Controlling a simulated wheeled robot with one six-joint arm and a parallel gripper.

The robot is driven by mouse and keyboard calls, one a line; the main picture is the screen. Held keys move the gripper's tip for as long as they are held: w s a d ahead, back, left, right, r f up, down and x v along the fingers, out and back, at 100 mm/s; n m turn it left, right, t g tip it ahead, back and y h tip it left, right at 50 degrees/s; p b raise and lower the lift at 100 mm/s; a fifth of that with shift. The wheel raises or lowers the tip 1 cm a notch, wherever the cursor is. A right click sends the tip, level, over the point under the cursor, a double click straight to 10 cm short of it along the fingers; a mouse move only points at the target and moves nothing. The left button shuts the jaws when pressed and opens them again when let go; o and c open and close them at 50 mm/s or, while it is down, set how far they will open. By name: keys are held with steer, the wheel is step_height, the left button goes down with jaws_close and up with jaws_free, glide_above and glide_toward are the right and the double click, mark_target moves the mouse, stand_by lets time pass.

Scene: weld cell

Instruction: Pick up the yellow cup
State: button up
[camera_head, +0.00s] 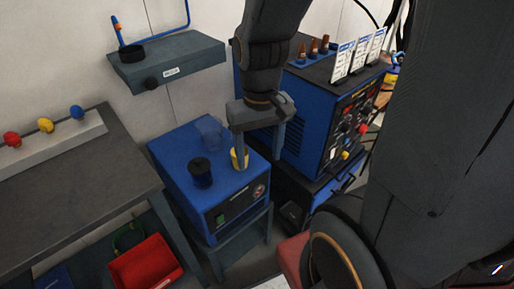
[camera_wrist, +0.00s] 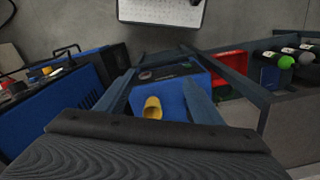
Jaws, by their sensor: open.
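The yellow cup (camera_head: 235,158) stands on top of the blue machine box (camera_head: 173,165), partly hidden behind one finger of my gripper. My gripper (camera_head: 258,162) points down over the right part of that box with its fingers apart and nothing gripped. In the head view the cup appears by the left finger. In the wrist view the cup (camera_wrist: 153,107) shows between the open fingers of my gripper (camera_wrist: 161,80), nearer the left one. I cannot tell whether a finger touches it.
A black spool (camera_head: 201,173) and a translucent blue cup-like object (camera_head: 209,131) stand left of the cup on the same box. A larger blue welder (camera_head: 312,115) stands close on the right. A grey shelf (camera_head: 185,60) hangs on the wall behind.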

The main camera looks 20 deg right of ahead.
steer(key=shift+o, duration=0.5)
steer(key=w+m+p, duration=0.4)
steer(key=w+m, duration=0.1)
steer(key=w, duration=0.3)
steer(key=shift+w+d+f+m+y+p, duration=0.2)
steer(key=shift+w+f+m+y+p, duration=0.1)
steer(key=shift+f+m+y+p, duration=0.1)
steer(key=w+d+f+m+p, duration=0.2)
steer(key=w+f+m+p, duration=0.35)
steer(key=w+m, duration=0.25)
steer(key=shift+g+y, duration=0.3)
steer(key=shift+y, duration=0.1)
steer(key=shift+w+a+f+p, duration=0.1)
steer(key=shift+a+f+p, duration=0.25)
steer(key=shift+f, duration=1.2)
steer(key=shift+s+a+f+p, duration=0.1)
steer(key=shift+a+f+p, duration=0.3)
steer(key=shift+f, duration=1.1)
steer(key=shift+w+a+f+p, duration=0.15)
steer(key=shift+f+p, duration=0.35)
steer(key=shift+f, duration=1.05)
steer(key=shift+c, duration=0.2)
steer(key=c, duration=1.1)
